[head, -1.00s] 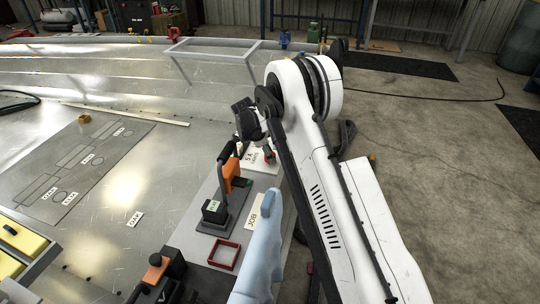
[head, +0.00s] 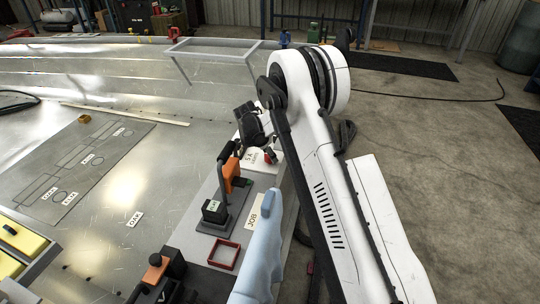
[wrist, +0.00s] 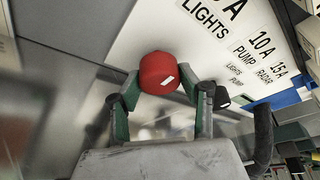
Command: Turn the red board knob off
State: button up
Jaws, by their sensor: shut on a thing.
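The red knob (wrist: 158,70) is on a white labelled board (wrist: 205,58), beside the label "LIGHTS". A short white mark shows on its lower right side. My gripper (wrist: 162,84) is shut on the knob, with one green-sided finger on its left and one on its right. The knob also shows small in the head view (head: 269,158), on the white board (head: 252,157). My gripper (head: 262,146) there is dark and partly hidden by its own links. The knob's base and the finger contact are hard to see.
A pale blue shape (head: 262,250) rises in front. The metal table (head: 140,180) is mostly clear to the left.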

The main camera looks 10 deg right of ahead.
jog(key=o, duration=1.1)
jog(key=shift+o, duration=0.2)
jog(key=v, duration=1.2)
jog(key=shift+r, duration=0.1)
